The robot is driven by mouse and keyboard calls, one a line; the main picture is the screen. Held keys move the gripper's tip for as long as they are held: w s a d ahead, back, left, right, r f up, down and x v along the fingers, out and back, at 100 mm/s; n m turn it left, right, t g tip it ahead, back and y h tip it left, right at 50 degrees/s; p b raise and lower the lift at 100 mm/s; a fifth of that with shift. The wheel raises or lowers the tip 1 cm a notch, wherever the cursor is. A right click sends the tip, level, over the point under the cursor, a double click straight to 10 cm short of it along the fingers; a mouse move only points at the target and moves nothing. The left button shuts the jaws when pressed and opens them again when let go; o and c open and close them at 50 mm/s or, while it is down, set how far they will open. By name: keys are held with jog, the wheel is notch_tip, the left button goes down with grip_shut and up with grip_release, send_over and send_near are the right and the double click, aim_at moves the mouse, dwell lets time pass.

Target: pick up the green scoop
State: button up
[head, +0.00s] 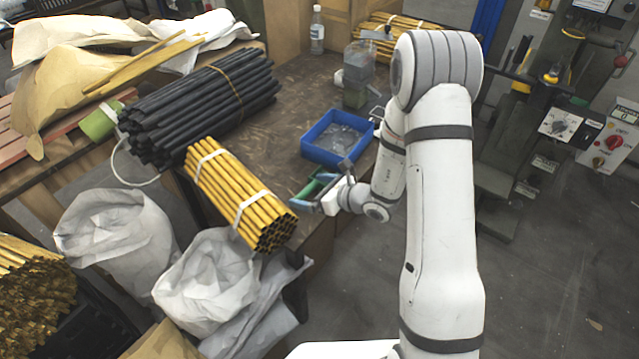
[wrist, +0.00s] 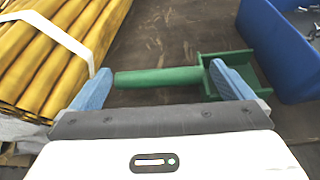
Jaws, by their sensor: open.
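The green scoop (wrist: 160,78) lies on the brown table in the wrist view, its round handle pointing left and its square pan (wrist: 232,70) at the right. My gripper (wrist: 158,84) is open, with one blue finger near the handle's left end and the other in front of the join of handle and pan. The scoop lies just beyond or between the fingertips; I cannot tell whether they touch it. In the head view my gripper (head: 312,190) is at the table's front edge, and the green scoop (head: 327,177) shows only partly beside it.
A blue bin (head: 338,138) stands right behind the scoop. A strapped bundle of yellow rods (head: 238,195) lies close on the left, with black rods (head: 200,105) behind it. A clear bottle (head: 317,30) stands farther back. Bare table shows behind the scoop.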

jog(key=shift+w+a+f, duration=0.1)
jog(key=shift+w+a, duration=0.05)
jog(key=shift+a, duration=0.1)
jog(key=shift+c, duration=0.2)
jog(key=c, duration=0.7)
jog(key=shift+r+p, duration=0.5)
jog(key=shift+r, duration=4.5)
